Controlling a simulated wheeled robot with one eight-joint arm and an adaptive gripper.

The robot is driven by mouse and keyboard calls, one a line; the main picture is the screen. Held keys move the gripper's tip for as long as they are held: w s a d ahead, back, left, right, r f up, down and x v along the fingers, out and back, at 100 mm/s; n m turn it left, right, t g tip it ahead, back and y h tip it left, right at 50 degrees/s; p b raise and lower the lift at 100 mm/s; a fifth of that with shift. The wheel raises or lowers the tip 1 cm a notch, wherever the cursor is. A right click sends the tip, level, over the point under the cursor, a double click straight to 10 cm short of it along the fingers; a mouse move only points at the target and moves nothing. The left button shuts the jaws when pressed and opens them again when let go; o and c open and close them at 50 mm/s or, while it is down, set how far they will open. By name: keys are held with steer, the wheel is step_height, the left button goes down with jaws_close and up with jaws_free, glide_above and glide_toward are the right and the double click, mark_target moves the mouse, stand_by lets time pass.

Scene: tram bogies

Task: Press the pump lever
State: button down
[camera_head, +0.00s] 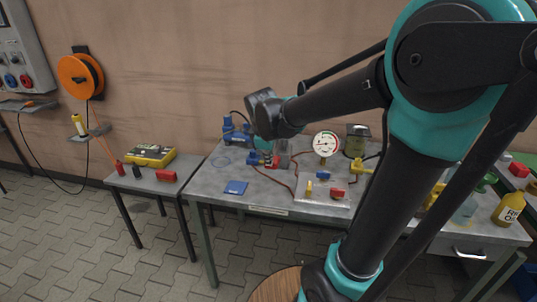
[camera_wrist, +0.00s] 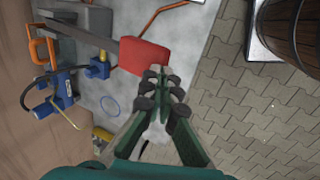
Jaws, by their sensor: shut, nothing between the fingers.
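The pump lever (camera_wrist: 85,37) shows in the wrist view as a grey bar with a red grip (camera_wrist: 145,57) at its end. My gripper (camera_wrist: 157,82) is shut and empty, its fingertips just beside the lower edge of the red grip in the picture. I cannot tell whether they touch it. In the head view my arm reaches over the grey workbench (camera_head: 215,178), and my gripper is hard to make out. A small red part (camera_head: 268,160) shows beside a blue valve (camera_head: 253,157) below my wrist.
A blue device (camera_head: 235,130) with a black hose stands at the back left of the bench. A pressure gauge (camera_head: 326,143) and a tray (camera_head: 315,190) with small parts are to the right. A blue pad (camera_head: 236,187) lies at the front left. A wooden barrel (camera_wrist: 292,28) stands nearby.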

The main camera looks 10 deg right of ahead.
steer(key=shift+v, duration=1.65)
steer(key=shift+w, duration=0.1)
steer(key=w+d+r+g+y, duration=0.2)
steer(key=w+r+g, duration=0.3)
steer(key=r, duration=0.6)
steer(key=shift+w+d+r+g, duration=0.3)
steer(key=shift+w+d, duration=0.2)
steer(key=shift+w, duration=0.5)
steer(key=shift+f, duration=0.15)
steer(key=f, duration=0.4)
steer(key=s+f, duration=0.1)
steer(key=f, duration=0.8)
steer(key=shift+s+a+f, duration=0.3)
steer(key=shift+s, duration=0.1)
steer(key=shift+f, duration=0.1)
